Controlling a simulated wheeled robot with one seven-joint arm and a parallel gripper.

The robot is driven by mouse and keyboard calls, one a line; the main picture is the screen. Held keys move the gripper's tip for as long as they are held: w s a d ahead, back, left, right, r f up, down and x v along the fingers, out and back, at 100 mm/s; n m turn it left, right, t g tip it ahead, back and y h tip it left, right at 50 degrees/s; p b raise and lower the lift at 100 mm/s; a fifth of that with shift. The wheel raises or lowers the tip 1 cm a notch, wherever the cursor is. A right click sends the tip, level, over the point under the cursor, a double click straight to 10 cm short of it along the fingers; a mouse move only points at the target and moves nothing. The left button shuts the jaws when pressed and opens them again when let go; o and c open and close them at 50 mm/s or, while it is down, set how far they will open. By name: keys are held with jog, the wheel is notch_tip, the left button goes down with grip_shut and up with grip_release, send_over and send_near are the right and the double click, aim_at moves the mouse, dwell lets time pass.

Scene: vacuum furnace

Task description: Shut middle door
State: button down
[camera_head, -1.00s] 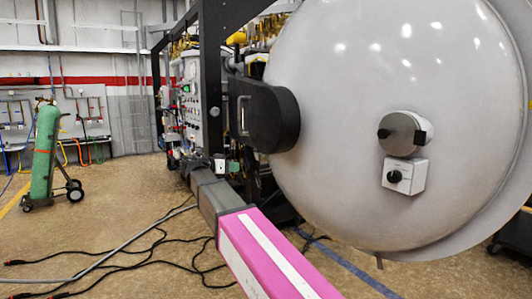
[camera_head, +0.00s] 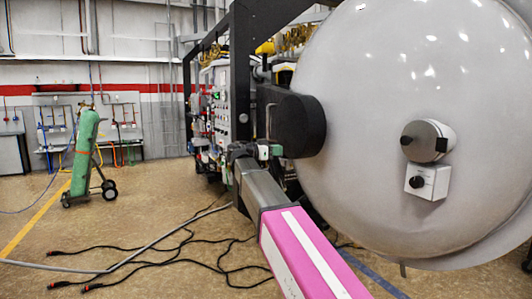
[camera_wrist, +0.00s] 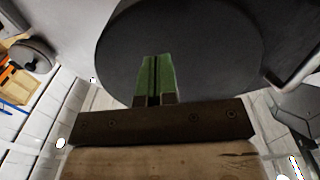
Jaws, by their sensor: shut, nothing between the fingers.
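The door is a large pale grey dome (camera_head: 375,100) filling the right of the head view. It carries a round silver fitting (camera_head: 427,140) and a white box with a black knob (camera_head: 427,181). A thick black hinge arm (camera_head: 300,125) joins its left side. My gripper (camera_head: 268,152) is just below and left of this hinge arm. In the wrist view my green fingers (camera_wrist: 157,60) are together and empty, in front of a large dark rounded surface (camera_wrist: 190,40), apparently the hinge arm's end. I cannot tell whether they touch it. The door's seam is hidden.
A black frame post (camera_head: 240,75) and a control panel (camera_head: 217,100) stand behind my gripper. A green gas cylinder on a cart (camera_head: 84,152) stands at left. Cables (camera_head: 170,258) lie on the floor. Open floor (camera_head: 130,215) lies at left.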

aim_at(291, 149)
jog(key=shift+x, duration=2)
jog(key=shift+d, duration=0.1)
